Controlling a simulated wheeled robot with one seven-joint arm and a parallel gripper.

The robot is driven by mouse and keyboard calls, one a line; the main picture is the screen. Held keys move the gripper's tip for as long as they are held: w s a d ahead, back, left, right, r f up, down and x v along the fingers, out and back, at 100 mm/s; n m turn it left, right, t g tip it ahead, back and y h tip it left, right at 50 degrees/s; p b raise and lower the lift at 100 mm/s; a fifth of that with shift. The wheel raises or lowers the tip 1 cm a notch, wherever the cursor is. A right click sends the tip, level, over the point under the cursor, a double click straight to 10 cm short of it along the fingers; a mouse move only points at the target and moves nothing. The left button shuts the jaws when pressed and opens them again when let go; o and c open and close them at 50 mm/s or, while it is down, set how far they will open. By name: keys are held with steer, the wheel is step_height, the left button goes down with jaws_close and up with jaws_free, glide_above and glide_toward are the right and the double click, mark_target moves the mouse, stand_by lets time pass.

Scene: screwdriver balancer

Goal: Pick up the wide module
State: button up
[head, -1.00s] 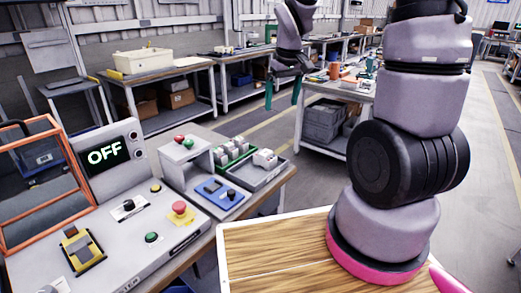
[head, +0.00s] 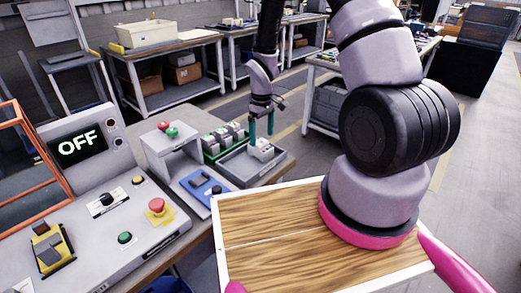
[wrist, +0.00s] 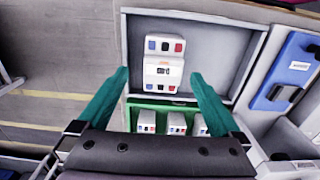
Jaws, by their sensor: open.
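My gripper is open and empty. In the wrist view its two green fingers (wrist: 160,78) stand to the left and right of the module, with a gap on each side. I cannot tell the exact height of the fingertips over the module.
A green rack (head: 211,148) with several white modules stands beside the tray. A blue device (head: 206,188) and a raised button box (head: 168,140) are close by. The control panel (head: 100,215) reading OFF is at left.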

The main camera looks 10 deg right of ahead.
mark_target(260, 142)
steer(key=f, duration=0.5)
steer(key=shift+a+f, duration=0.15)
steer(key=shift+a, duration=0.1)
steer(key=c, duration=1.6)
